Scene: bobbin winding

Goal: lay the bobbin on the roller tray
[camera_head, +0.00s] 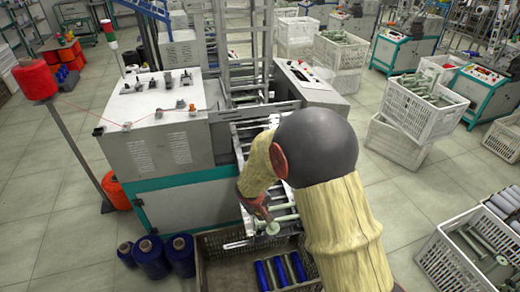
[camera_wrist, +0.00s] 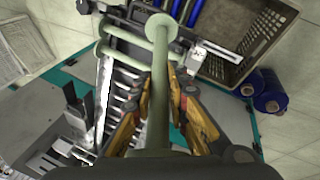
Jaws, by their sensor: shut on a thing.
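My gripper (camera_wrist: 158,108) is shut on a pale green bobbin (camera_wrist: 158,90). In the wrist view this bobbin runs lengthwise between the orange fingers, with a round flange at its far end. The roller tray (camera_wrist: 103,95) lies below it, with other pale green bobbins (camera_wrist: 135,38) across its far end. In the head view the roller tray (camera_head: 243,133) runs along the machine's side, and my gripper (camera_head: 262,212) is low over its near end. My arm hides much of the tray and most of the held bobbin there. I cannot tell whether the held bobbin touches the tray.
A brown crate (camera_head: 214,272) with blue and grey bobbins stands below the tray's near end. Blue spools (camera_head: 150,258) stand on the floor to its left. The winding machine (camera_head: 155,125) rises left of the tray. White crates (camera_head: 425,105) stand to the right.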

